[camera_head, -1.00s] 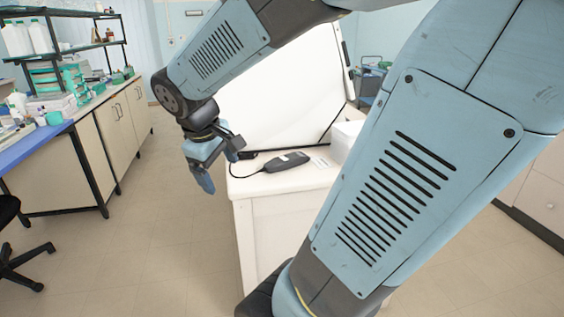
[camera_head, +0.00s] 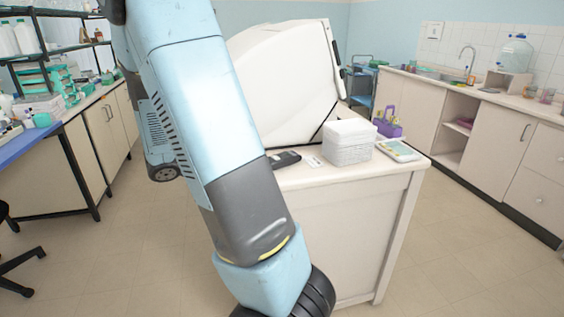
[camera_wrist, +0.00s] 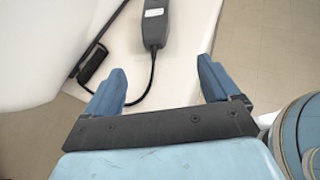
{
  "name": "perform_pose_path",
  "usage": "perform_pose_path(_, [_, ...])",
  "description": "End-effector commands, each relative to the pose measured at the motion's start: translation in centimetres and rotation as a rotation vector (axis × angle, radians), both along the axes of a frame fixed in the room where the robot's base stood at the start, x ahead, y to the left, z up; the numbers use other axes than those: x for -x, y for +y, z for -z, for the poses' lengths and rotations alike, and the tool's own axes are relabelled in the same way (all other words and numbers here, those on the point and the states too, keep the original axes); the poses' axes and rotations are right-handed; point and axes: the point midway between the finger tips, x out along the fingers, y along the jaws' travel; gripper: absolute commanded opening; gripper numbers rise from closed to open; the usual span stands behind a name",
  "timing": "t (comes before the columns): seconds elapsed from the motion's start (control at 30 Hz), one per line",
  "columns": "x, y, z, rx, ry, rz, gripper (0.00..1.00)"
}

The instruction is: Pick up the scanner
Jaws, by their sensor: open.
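The scanner (camera_wrist: 155,28) is a dark grey handheld device with a white label, lying on the white table top. Its upper end is cut off by the top edge of the wrist view. A black cable runs from its lower end. In the head view only part of the scanner (camera_head: 288,158) shows past my arm. My gripper (camera_wrist: 160,82) is open and empty, its blue fingers spread wide and pointing toward the scanner, apart from it. In the head view my gripper is hidden behind my arm.
A white cabinet table (camera_head: 350,190) carries a large white machine (camera_head: 285,80), a white basket (camera_head: 348,145) and a small device with a screen (camera_head: 398,150). A black item (camera_wrist: 92,64) lies at the machine's edge, left of the scanner. Open floor lies around the table.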

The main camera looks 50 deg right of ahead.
Motion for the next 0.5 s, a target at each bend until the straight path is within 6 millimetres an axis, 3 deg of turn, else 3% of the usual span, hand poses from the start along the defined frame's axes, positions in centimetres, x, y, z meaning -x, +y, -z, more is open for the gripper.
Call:
perform_pose_path(0.23, [-0.5,-1.7,0.9,0.03,0.043,-0.029,0.89])
perform_pose_path(0.5, [-0.2,-6.0,2.6,0.03,0.042,-0.025,0.89])
